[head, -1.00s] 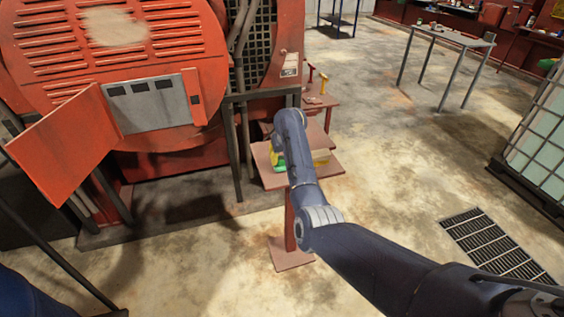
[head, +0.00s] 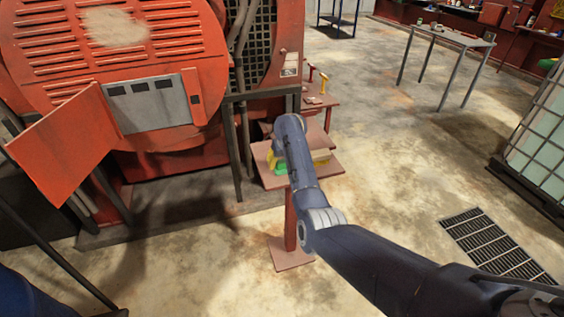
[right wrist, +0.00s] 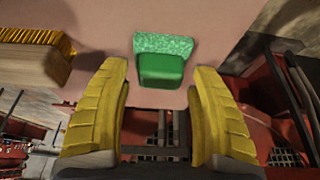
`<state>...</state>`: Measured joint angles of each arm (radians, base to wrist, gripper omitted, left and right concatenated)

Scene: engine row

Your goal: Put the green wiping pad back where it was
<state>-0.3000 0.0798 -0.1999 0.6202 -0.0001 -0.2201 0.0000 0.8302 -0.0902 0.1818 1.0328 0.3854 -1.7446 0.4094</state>
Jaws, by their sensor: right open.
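The green wiping pad (right wrist: 160,66) lies on the reddish-brown top of a small stand (right wrist: 215,25). It has a speckled lighter green side and a smooth darker green block. My right gripper (right wrist: 161,78) is open, with one yellow finger on each side of the pad in the right wrist view and visible gaps between. In the head view my right arm hides most of the gripper, and a bit of the green pad (head: 281,168) shows beside it on the stand top (head: 325,169). My left gripper is not in view.
A brush with a wooden block and yellow bristles (right wrist: 30,62) lies on the same stand top, left of the pad in the right wrist view. A red machine (head: 110,60) with an open door (head: 65,145) stands left of the stand. A floor grate (head: 495,245) is at right.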

